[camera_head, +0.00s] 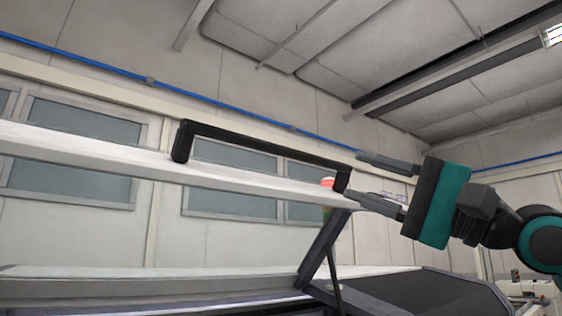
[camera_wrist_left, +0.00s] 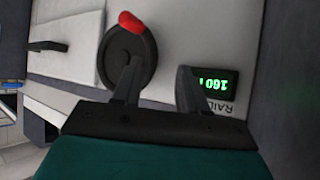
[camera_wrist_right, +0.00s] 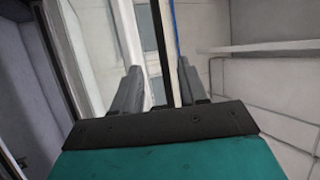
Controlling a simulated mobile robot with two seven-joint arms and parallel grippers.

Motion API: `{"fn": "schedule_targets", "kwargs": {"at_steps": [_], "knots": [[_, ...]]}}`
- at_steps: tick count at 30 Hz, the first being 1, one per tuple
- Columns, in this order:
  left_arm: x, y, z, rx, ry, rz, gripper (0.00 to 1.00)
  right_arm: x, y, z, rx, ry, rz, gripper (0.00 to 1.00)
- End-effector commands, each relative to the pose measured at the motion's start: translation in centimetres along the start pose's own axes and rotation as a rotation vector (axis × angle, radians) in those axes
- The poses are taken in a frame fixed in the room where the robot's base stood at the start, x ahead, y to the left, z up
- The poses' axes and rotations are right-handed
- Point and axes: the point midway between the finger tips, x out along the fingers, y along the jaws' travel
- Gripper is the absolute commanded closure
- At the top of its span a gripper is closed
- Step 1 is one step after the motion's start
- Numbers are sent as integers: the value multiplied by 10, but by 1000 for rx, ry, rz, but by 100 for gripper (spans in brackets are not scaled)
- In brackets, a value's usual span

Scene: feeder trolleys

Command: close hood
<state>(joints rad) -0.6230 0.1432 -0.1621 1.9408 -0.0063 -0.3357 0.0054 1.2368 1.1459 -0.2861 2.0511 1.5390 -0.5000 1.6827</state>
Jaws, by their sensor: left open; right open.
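The hood (camera_head: 90,152) is a long white panel, raised and tilted above the machine body (camera_head: 150,284), with a dark strut (camera_head: 322,250) under its right end. A black bar handle (camera_head: 265,146) runs along the hood. My right gripper (camera_head: 357,177) is open at the handle's right end, one finger above and one below it. In the right wrist view, the black handle (camera_wrist_right: 159,45) runs between the open fingers; contact cannot be told. My left gripper (camera_wrist_left: 158,68) shows only in its wrist view, open and empty, by a black handwheel (camera_wrist_left: 112,58) with a red knob.
A green-lit display (camera_wrist_left: 214,84) is on the panel beside the handwheel, close to a left finger. A red-topped object (camera_head: 327,183) shows behind the handle's right end. Windows (camera_head: 75,125) and a blue pipe (camera_head: 230,103) are on the back wall. Space above the hood is clear.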

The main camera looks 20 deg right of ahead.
Motion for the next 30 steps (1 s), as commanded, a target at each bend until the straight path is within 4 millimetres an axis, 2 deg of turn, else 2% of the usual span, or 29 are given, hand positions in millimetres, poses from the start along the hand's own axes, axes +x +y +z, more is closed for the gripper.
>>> {"fn": "schedule_targets", "kwargs": {"at_steps": [5, 18, 24, 30], "knots": [[-7, 0, -7, -1, -4, 1, 57, 19, -4, 0, 4, -4, -2, 57], [-22, 0, -26, -1, -7, 2, 57, 106, -3, 1, 2, -3, -1, 57], [-24, 0, -30, -1, -6, 2, 57, 124, -2, 0, 1, -1, -2, 57], [-24, 0, -30, -1, -6, 2, 57, 128, 0, 0, 1, -1, -1, 57]]}}
